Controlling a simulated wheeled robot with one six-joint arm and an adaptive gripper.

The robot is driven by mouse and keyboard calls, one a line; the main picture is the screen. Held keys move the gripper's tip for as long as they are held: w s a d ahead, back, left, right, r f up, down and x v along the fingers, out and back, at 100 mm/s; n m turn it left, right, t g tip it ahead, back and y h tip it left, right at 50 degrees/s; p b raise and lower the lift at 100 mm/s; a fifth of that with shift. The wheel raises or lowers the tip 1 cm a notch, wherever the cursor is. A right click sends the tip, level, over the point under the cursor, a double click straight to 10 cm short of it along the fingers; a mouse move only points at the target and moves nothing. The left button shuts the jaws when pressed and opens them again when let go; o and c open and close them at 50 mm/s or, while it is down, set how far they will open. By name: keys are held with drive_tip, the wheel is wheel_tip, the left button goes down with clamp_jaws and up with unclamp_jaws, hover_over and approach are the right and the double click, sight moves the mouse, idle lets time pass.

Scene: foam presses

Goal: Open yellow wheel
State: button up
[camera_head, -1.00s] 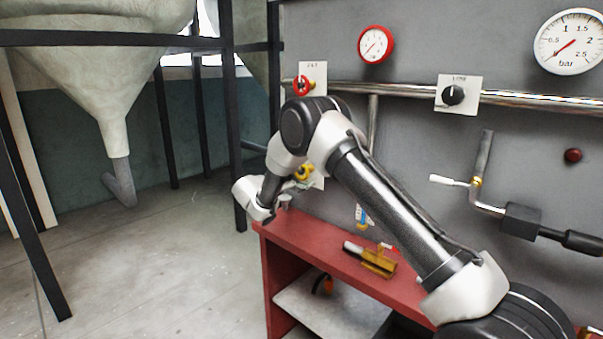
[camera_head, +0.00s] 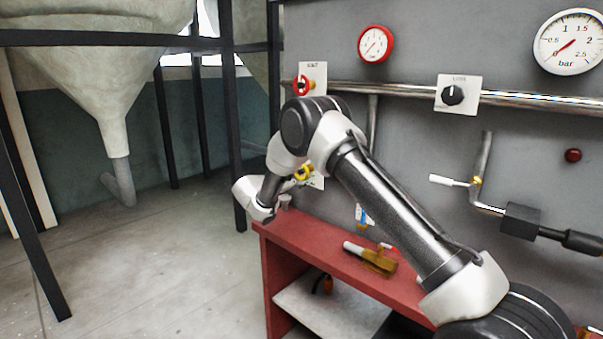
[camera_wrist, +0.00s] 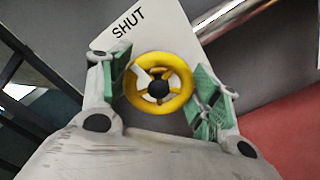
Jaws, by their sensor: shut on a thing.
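The yellow wheel (camera_wrist: 159,83) shows in the wrist view as a ring with a dark hub, in front of a white plate (camera_wrist: 143,32) reading "SHUT". My gripper (camera_wrist: 164,84) has its two green-padded fingers on either side of the wheel and is shut on it. In the head view, the yellow wheel (camera_head: 304,172) is small and partly hidden by my arm. The gripper itself is mostly hidden there behind my wrist.
A red wheel (camera_head: 303,86) sits on the panel above. A pipe (camera_head: 400,93), a black knob (camera_head: 453,95) and a white-handled lever (camera_head: 449,181) are to the right. A red bench (camera_head: 330,248) holding a brown tool (camera_head: 378,262) stands below. Open floor lies left.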

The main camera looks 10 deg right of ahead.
drive_tip(key=n, duration=0.4)
drive_tip(key=shift+w, duration=0.1)
drive_tip(key=n, duration=0.4)
drive_tip(key=shift+a+r+n, duration=0.1)
drive_tip(key=shift+n, duration=0.3)
drive_tip(key=n, duration=0.4)
drive_tip(key=shift+w, duration=0.15)
drive_tip(key=shift+a+n, duration=0.1)
drive_tip(key=shift+n, duration=1.8)
drive_tip(key=o, duration=1)
